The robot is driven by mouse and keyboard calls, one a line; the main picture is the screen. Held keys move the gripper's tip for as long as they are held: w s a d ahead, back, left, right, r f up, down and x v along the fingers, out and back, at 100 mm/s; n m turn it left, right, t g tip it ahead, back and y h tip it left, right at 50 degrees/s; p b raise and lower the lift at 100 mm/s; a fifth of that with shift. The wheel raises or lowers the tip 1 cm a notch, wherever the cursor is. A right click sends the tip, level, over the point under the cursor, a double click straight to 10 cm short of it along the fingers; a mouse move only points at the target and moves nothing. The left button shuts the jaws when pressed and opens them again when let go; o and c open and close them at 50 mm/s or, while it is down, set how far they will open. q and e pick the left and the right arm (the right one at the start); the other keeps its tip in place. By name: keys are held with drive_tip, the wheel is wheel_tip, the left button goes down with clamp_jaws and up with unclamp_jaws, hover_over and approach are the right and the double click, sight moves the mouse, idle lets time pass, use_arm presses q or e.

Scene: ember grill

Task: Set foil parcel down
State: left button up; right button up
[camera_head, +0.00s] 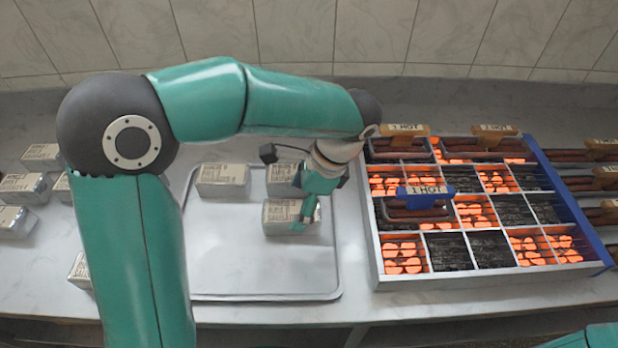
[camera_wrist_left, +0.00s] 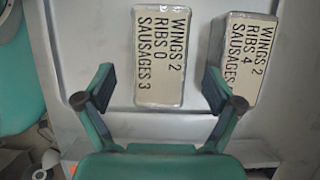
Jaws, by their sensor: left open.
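A silver foil parcel (camera_head: 281,217) with a printed label lies flat on the grey tray (camera_head: 262,285), near its right edge. My left gripper (camera_head: 306,211) is at this parcel's right end, with its jaws open. In the left wrist view, a parcel (camera_wrist_left: 160,60) labelled WINGS 2, RIBS 0, SAUSAGES 3 lies between the spread fingers (camera_wrist_left: 158,82), with gaps on both sides. A second parcel (camera_wrist_left: 248,55), labelled WINGS 2, RIBS 4, lies to its right, partly behind the right finger. My right gripper is out of view.
Two more parcels, one at the left (camera_head: 222,180) and one at the right (camera_head: 283,178), lie along the tray's back. Several parcels stand on the counter at far left. The grill (camera_head: 380,262), with glowing and dark cells and tagged racks, stands right. The tray's front is clear.

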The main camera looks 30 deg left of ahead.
use_arm(q)
drive_tip(key=v, duration=0.8)
